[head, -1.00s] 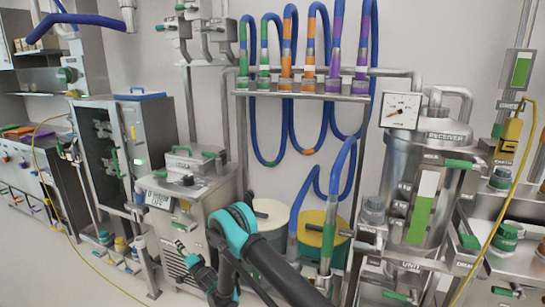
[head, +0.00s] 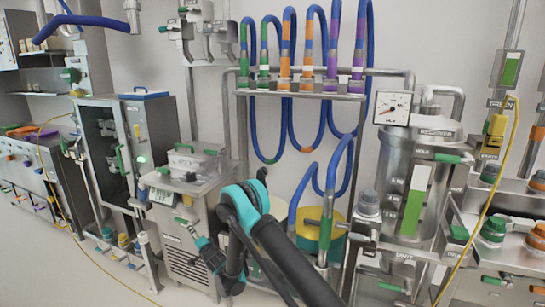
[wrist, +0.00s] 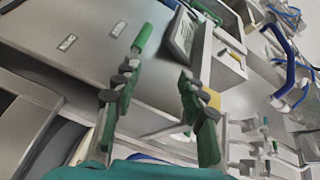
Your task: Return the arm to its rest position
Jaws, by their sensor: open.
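My arm is teal and black and rises from the bottom of the head view, bending at a teal joint (head: 245,197). My gripper (head: 187,225) hangs left of that joint, in front of the grey cabinet unit (head: 185,250) in the picture. In the wrist view my gripper (wrist: 160,72) has two green-and-grey fingers spread apart, with nothing between them. A grey metal panel and a green handle (wrist: 142,38) show beyond the fingers. Whether the fingers touch anything is not shown, but no contact is visible.
A bin with a yellow lid (head: 311,222) stands right of my arm, partly hidden by pipes. A steel receiver tank (head: 432,180) is farther right. An open-fronted steel cabinet (head: 120,150) stands to the left. Pale floor (head: 60,275) is free at lower left.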

